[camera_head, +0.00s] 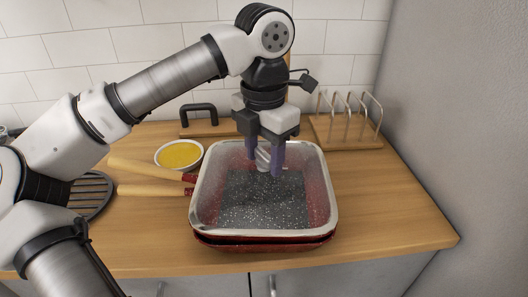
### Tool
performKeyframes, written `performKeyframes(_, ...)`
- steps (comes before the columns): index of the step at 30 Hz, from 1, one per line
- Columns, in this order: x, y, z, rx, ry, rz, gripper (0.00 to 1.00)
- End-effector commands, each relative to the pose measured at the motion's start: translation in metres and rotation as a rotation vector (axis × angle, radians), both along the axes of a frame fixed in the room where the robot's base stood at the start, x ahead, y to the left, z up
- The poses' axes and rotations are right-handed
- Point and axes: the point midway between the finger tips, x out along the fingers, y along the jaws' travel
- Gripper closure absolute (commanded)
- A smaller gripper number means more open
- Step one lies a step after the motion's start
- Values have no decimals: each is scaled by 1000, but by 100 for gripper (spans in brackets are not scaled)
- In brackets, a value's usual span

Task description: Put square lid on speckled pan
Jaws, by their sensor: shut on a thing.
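The square lid (329,205) is clear glass with a silver rim and a knob in its middle. It lies over the red speckled pan (262,242), roughly lined up with it. The pan's dark, white-speckled inside shows through the glass. A thin dark line runs between the lid's rim and the pan's front edge; I cannot tell whether they touch all round. My gripper (264,163) points down and is shut on the lid's knob, with a finger on each side. Two wooden handles (148,170) reach left from the pan's area; where the rear one attaches is unclear.
A white bowl of yellow food (179,155) stands close left of the pan. A dark slotted object (88,197) lies farther left. Behind are a black handle (198,108) and a wire rack (347,119). The counter (395,215) right of the pan is clear.

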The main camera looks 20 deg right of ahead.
Motion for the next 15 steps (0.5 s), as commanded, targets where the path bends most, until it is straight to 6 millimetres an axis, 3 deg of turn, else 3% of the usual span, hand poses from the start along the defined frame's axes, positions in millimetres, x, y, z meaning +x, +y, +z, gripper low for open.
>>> performKeyframes(1, 0, 0, 1, -1, -1, 0, 100)
performKeyframes(2, 0, 0, 1, -1, -1, 0, 51)
performKeyframes(3, 0, 0, 1, -1, -1, 0, 45)
performKeyframes(7, 0, 0, 1, -1, -1, 0, 28)
performKeyframes(15, 0, 0, 0, 1, 0, 0, 28)
